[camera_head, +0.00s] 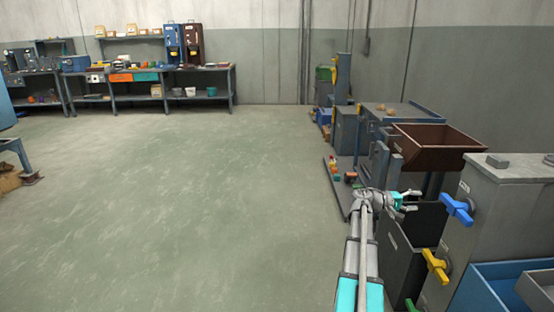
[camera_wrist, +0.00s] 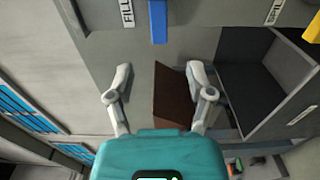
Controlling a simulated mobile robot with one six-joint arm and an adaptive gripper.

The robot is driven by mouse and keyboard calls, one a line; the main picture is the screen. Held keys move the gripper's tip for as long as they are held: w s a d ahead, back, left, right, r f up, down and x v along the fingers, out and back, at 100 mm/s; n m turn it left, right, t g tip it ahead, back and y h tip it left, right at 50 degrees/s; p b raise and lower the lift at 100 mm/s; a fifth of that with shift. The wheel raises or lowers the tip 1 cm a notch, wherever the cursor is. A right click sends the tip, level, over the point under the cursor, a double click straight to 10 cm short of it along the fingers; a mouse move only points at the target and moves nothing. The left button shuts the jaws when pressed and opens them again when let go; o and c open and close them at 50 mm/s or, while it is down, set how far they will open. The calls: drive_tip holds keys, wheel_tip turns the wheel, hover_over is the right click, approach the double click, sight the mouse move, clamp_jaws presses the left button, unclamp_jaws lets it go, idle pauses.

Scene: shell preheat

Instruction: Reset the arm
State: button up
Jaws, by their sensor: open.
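My gripper (camera_head: 408,200) is at the end of my arm, extended forward at the right of the head view. It appears in front of the dark open compartment below the brown bin (camera_head: 428,150). In the wrist view both fingers of my gripper (camera_wrist: 159,78) are spread apart with nothing between them. A brown surface (camera_wrist: 172,100) shows behind the gap, apparently farther off. A blue handle (camera_wrist: 158,20) lies beyond the fingertips at the top of the wrist view.
A grey cabinet (camera_head: 495,215) stands right of my gripper, with a blue handle (camera_head: 458,209) and a yellow handle (camera_head: 436,266) sticking out. A blue bin (camera_head: 485,295) is at the lower right. The green floor (camera_head: 190,200) to the left is clear. A workbench (camera_head: 160,98) lines the back wall.

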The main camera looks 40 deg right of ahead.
drive_tip(key=w+a+f+n+t+y, duration=0.1)
drive_tip(key=w+a+f+t+y, duration=0.15)
drive_tip(key=w+a+f, duration=0.65)
drive_tip(key=w+a+n+t+y, duration=0.1)
drive_tip(key=w+a+t+y, duration=0.15)
drive_tip(key=a, duration=1.15)
drive_tip(key=w+a+f+n+t+y, duration=0.15)
drive_tip(key=w+a+f+t, duration=0.35)
drive_tip(key=a, duration=0.7)
drive_tip(key=s+a+f+n+y, duration=0.15)
drive_tip(key=a+y, duration=0.25)
drive_tip(key=a, duration=1.3)
drive_tip(key=a+f+n+y, duration=0.2)
drive_tip(key=a+f+y, duration=0.15)
drive_tip(key=a, duration=1.45)
wheel_tip(320, 180, up, 38)
drive_tip(key=p, duration=3.8)
drive_tip(key=shift+r+y, duration=0.25)
drive_tip(key=shift+y, duration=0.15)
drive_tip(key=shift+w, duration=0.1)
